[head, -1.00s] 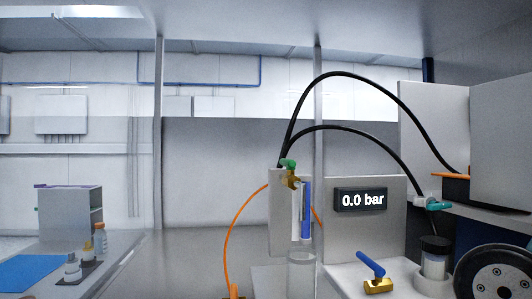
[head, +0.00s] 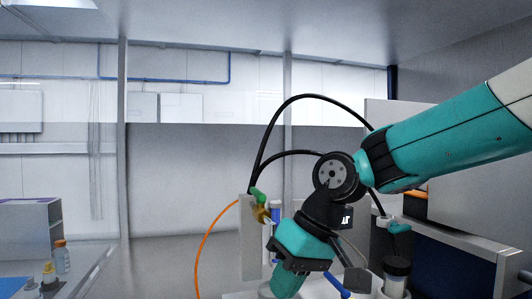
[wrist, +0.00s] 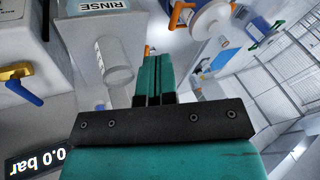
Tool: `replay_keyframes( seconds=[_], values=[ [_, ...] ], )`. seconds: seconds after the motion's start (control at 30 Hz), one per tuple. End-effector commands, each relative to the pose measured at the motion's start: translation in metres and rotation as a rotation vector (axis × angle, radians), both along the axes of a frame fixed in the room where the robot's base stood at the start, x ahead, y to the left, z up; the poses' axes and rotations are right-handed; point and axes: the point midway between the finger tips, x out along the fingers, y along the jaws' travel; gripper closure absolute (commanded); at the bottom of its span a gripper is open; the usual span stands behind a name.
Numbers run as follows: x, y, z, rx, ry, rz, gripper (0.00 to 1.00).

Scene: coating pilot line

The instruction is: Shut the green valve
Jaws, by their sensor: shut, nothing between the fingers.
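The green valve has a green handle (head: 258,196) on a brass body (head: 262,213), at the top of a pale upright panel left of my arm in the head view. I cannot pick it out with certainty in the wrist view. My gripper (wrist: 153,60) shows in the wrist view with its teal fingers together and nothing between them. In the head view my arm reaches in from the right and bends down right of the valve, apart from the handle in the picture. It hides most of the pressure display and part of the blue-handled valve.
A brass valve with a blue handle (wrist: 24,92) and a 0.0 bar display (wrist: 38,161) show in the wrist view. A clear cylinder (wrist: 115,58) stands near a RINSE label (wrist: 98,5). Black hoses (head: 285,105) and an orange tube (head: 207,238) run by the panel.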

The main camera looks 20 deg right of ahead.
Motion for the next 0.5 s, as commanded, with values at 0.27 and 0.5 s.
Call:
replay_keyframes(
  seconds=[0.27, 0.5],
  values=[
    [0.160, -0.061, 0.149, 0.076, -0.045, -0.216, 1.00],
    [0.219, -0.111, 0.198, 0.071, -0.085, -0.272, 1.00]
  ],
)
